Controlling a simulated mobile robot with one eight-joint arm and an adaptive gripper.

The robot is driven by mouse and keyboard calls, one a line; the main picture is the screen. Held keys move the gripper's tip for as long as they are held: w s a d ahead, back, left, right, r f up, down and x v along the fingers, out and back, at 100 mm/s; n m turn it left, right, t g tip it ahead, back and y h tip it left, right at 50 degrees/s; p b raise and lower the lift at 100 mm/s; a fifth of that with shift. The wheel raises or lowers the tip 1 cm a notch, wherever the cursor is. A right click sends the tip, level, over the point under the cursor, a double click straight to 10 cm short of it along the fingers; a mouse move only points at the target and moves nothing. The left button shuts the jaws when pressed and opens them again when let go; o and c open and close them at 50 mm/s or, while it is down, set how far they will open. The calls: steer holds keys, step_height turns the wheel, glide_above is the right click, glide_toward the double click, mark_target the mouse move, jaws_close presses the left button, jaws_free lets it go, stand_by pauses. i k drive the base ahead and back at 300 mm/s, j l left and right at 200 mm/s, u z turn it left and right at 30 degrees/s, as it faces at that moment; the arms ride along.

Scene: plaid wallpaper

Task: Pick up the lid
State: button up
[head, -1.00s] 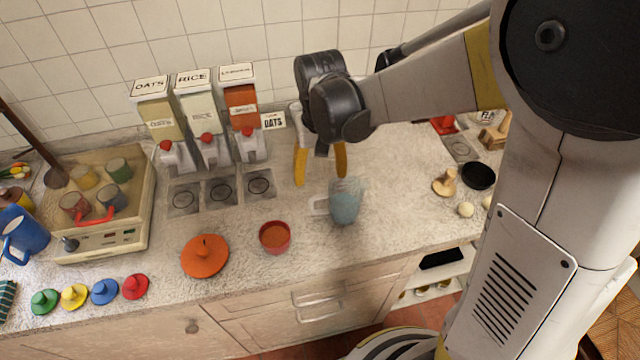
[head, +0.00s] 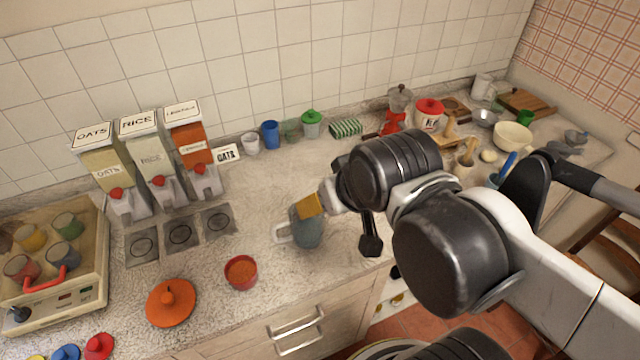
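An orange lid (head: 171,303) with a round knob lies flat on the counter at the lower left, left of a small red bowl (head: 241,272). Small red (head: 99,347) and blue (head: 66,353) knobbed lids show at the bottom left edge. My gripper (head: 312,204) is to the right of the orange lid. One yellow fingertip shows at the rim of a grey-blue glass mug (head: 307,231); I cannot tell whether it touches. The other finger is hidden, so its opening is unclear.
Dispensers (head: 150,165) stand against the wall, above dark square pads (head: 180,234). A clear-topped box (head: 50,260) with mugs is at the left. Cups, a green-lidded jar (head: 311,122), a red-lidded pot (head: 429,113) and a cream bowl (head: 512,138) line the back and right.

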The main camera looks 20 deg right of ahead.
mark_target(173, 301)
steer(key=u, duration=1.35)
